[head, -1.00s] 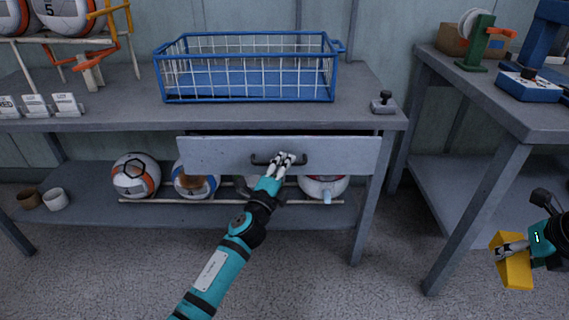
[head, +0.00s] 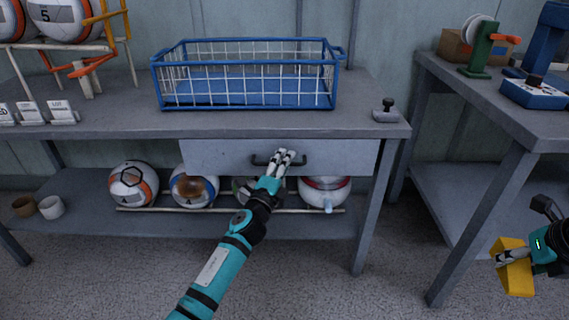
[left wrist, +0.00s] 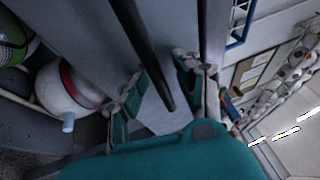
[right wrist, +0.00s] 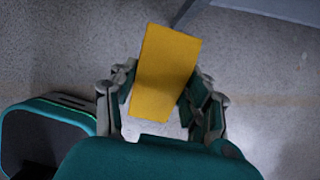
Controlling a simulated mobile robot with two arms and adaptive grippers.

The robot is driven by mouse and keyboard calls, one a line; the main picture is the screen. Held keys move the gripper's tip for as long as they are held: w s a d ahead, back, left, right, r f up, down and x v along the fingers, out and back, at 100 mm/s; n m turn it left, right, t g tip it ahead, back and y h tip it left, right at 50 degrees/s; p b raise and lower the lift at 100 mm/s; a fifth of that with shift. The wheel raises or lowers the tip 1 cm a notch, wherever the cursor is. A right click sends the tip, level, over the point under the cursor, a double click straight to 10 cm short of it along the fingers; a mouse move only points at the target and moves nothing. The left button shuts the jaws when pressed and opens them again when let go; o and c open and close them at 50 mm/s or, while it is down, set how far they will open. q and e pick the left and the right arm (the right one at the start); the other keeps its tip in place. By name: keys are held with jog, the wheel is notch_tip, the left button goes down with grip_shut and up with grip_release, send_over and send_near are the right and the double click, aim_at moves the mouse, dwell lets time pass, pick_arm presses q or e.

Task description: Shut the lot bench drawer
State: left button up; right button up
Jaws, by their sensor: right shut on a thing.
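The bench drawer (head: 220,157) has a plain grey front under the bench top, and no gap shows above it. Its dark bar handle (head: 301,161) is at the middle of the front. My left gripper (head: 283,156) is at the handle. In the left wrist view, my left gripper (left wrist: 160,88) has its fingers apart, with the handle (left wrist: 147,45) between them; I cannot tell whether they touch it. My right gripper (head: 508,256) is shut on a yellow block (right wrist: 166,70), well off to the right of the drawer.
A blue wire basket (head: 250,104) and a small grey tool (head: 386,113) stand on the bench top (head: 130,122). Several balls, among them an orange-patched one (head: 133,184), sit on the lower shelf (head: 90,222). A second bench (head: 500,108) stands at right.

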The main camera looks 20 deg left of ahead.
pick_arm(q)
jog(key=v, duration=1.2)
dwell(0.3)
